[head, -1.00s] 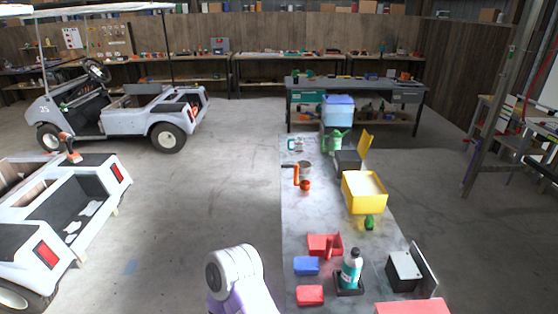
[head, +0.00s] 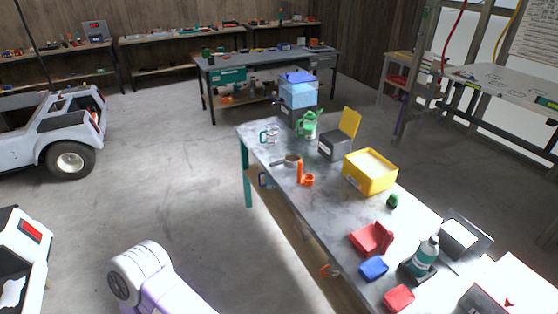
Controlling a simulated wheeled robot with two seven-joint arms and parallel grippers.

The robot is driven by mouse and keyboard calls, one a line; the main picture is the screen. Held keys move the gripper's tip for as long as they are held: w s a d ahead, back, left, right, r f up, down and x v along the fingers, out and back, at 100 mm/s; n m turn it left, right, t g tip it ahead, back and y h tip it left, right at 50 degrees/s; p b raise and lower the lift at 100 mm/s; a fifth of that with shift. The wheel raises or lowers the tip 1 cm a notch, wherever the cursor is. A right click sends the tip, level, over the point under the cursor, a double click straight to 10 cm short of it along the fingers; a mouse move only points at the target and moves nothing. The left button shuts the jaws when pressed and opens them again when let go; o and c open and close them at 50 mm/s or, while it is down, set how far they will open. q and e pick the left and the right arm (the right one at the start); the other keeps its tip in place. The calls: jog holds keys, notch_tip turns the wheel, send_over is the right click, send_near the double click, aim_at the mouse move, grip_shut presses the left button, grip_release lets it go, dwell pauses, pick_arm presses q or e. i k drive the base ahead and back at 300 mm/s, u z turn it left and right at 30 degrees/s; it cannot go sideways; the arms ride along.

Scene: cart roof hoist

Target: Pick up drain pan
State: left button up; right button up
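I cannot tell for sure which thing is the drain pan. A shallow black tray (head: 420,274) sits on the long workbench (head: 325,205) at the lower right, with a teal bottle with a dark cap (head: 425,252) standing upright on it. A small grey pan-like vessel with a handle (head: 291,160) lies farther back on the same bench. Neither gripper is in view. Only a white and purple link of my own arm shows at the lower left, over the floor and apart from the bench.
A white cart (head: 70,132) stands left. The floor (head: 190,190) between is clear.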

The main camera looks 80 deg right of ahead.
aim_at(291, 160)
jog(key=z, duration=1.8)
jog(key=i, duration=3.25)
jog(key=z, duration=2.75)
